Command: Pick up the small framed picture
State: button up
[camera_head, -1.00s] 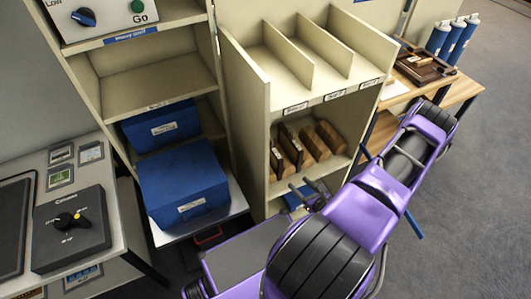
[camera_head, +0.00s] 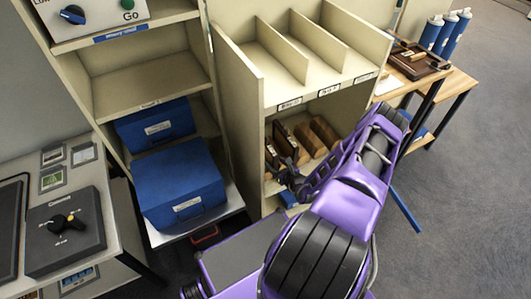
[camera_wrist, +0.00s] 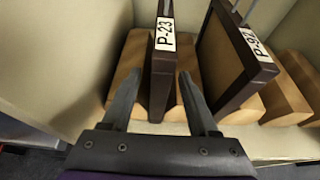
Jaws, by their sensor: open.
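A dark framed picture labelled P-23 (camera_wrist: 161,75) stands on edge in a wooden holder (camera_wrist: 123,75) in the wrist view. In the head view the dark frames (camera_head: 284,141) stand in the lower shelf bay. My gripper (camera_wrist: 160,76) is open; its fingers lie on either side of the P-23 frame, with no clear contact. In the head view my gripper (camera_head: 276,168) is at the bay's front, partly hidden by my arm.
More wooden holders (camera_head: 324,131) stand right of the frames. The beige shelf (camera_head: 236,125) walls in the bay. Blue boxes (camera_head: 180,182) stand left. A grey desk (camera_head: 105,215) at far left bears a black control box (camera_head: 65,232). A wooden side table (camera_head: 452,85) stands right.

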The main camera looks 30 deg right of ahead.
jog(key=shift+x, duration=1.15)
grip_shut()
dwell(0.5)
